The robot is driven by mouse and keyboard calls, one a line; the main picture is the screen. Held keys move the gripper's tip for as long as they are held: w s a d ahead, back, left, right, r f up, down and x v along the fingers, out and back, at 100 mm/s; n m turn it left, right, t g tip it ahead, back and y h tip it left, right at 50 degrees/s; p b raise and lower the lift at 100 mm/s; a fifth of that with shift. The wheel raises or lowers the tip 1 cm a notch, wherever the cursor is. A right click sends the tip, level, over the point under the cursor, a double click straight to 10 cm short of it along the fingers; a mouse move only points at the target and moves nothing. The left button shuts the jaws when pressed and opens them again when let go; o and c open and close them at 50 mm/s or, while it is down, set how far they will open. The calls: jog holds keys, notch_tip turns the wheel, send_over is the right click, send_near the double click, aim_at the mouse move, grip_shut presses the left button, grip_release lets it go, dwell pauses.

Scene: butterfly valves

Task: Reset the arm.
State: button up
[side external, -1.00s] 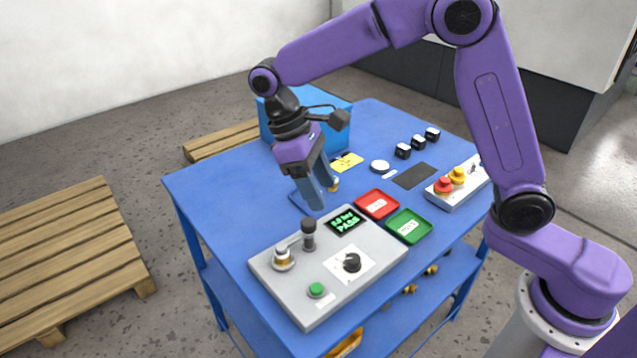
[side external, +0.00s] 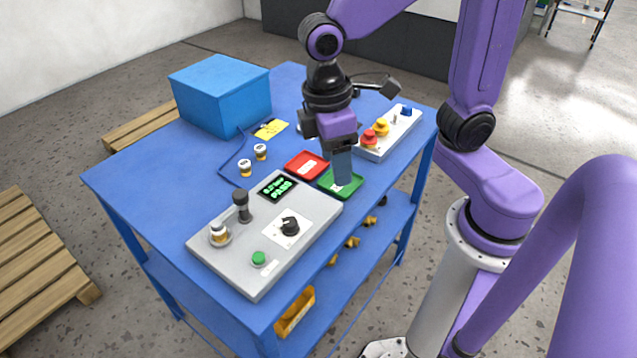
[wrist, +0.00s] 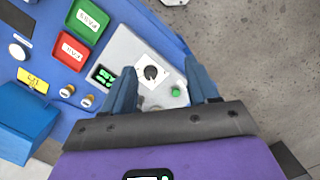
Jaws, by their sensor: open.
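My gripper (side external: 343,180) points down, its fingertips overlapping the green PASS tray (side external: 352,188) in the side view; its height above the tray is unclear. In the wrist view my gripper (wrist: 163,88) has its two fingers well apart, with nothing between them. The grey test panel (side external: 210,247) has a black knob, a green button and a display with green text reading PASS. One valve (side external: 219,236) sits in the panel's round holder. Two small valves (side external: 245,169) (side external: 260,152) stand on the blue table (side external: 130,180).
The red FAIL tray (side external: 296,170) lies beside the green tray. A blue box (side external: 220,95) stands at the back left, near a yellow label (side external: 271,129). A control box (side external: 385,140) with red and yellow buttons is at the right. The table's left part is clear.

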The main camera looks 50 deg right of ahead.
jog(key=s+d+f+n+t+y, duration=0.1)
jog(key=s+d+n, duration=0.1)
jog(key=s+d, duration=0.4)
jog(key=s, duration=0.3)
jog(key=shift+s+d+f+y, duration=0.2)
jog(key=shift+s+f+y, duration=0.1)
jog(key=shift+s+f, duration=0.1)
jog(key=shift+o, duration=0.2)
jog(key=shift+w, duration=0.1)
